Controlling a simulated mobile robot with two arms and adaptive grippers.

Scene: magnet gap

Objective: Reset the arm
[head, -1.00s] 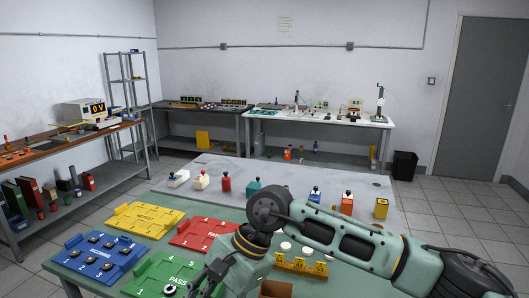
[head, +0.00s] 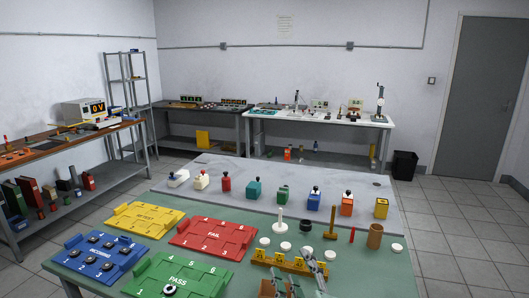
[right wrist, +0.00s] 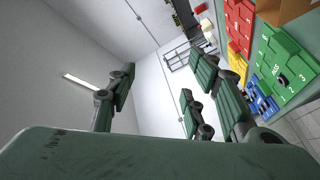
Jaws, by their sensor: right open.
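My right gripper (head: 304,272) shows at the bottom of the head view, open and empty, above the front edge of the green table (head: 345,282). It is beside the yellow labelled stand (head: 290,262) and a brown box (head: 267,289). In the right wrist view its fingers are spread, with wall and ceiling behind them. The green PASS tray (head: 178,277) holds a dark ring (head: 169,291); this tray also shows in the right wrist view (right wrist: 290,58). My left gripper is not in view.
The blue INCOMING tray (head: 97,258) holds several dark rings. The red FAIL tray (head: 212,234) and yellow RETEST tray (head: 145,216) lie near it. A brown cylinder (head: 375,236) stands at right.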

